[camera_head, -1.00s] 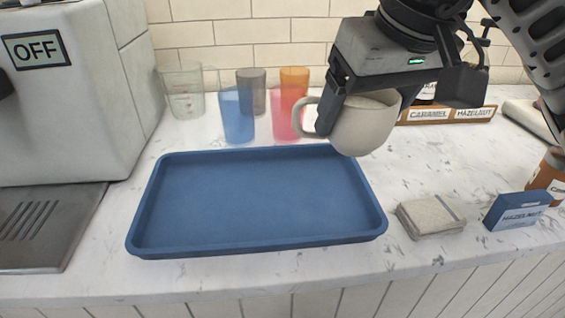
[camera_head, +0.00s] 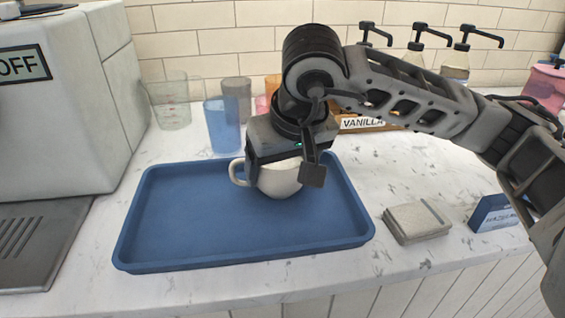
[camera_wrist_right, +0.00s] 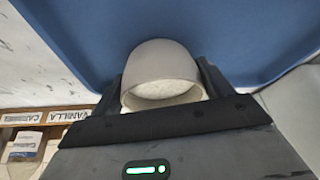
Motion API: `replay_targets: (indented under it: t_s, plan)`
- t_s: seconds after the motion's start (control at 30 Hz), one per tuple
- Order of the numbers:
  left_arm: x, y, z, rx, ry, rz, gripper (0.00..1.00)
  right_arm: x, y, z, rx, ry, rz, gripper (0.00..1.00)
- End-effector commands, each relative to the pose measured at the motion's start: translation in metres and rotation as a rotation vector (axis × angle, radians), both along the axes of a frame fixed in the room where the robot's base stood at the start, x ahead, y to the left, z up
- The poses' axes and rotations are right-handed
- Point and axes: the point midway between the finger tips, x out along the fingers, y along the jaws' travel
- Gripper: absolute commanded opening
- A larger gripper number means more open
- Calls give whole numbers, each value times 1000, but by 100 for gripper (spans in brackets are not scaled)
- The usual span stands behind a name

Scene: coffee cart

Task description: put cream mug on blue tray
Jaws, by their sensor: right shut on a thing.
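The cream mug (camera_head: 280,181) is upright over the back part of the blue tray (camera_head: 180,222), with its handle to the left. My right gripper (camera_head: 285,170) is shut on the mug from above. In the right wrist view the mug (camera_wrist_right: 162,72) sits between the two fingers, with the tray (camera_wrist_right: 120,25) behind it. I cannot tell whether the mug's base touches the tray. The rest of the tray is empty. My left gripper is not in view.
Several coloured cups, including a blue one (camera_head: 222,125), stand behind the tray. A grey machine (camera_head: 60,110) is at the left. Folded cloths (camera_head: 416,221) and a blue box (camera_head: 494,213) lie to the right. A syrup rack (camera_head: 362,123) stands at the back.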

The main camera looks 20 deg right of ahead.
Motion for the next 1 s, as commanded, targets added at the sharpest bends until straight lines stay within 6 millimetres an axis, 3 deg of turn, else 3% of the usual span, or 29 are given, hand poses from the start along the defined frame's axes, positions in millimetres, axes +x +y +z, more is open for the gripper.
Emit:
replay_targets:
  t_s: [0.3,0.33,0.4,0.77,1.0]
  plan:
    - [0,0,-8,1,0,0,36,0,0,-5,1,-2,-1,41]
    - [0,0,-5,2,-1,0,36,0,0,-3,0,0,0,87]
    - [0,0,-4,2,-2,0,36,0,0,-3,0,1,0,100]
    - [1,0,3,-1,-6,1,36,-2,0,7,1,-2,0,100]
    - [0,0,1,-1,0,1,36,-20,0,53,0,-6,1,100]
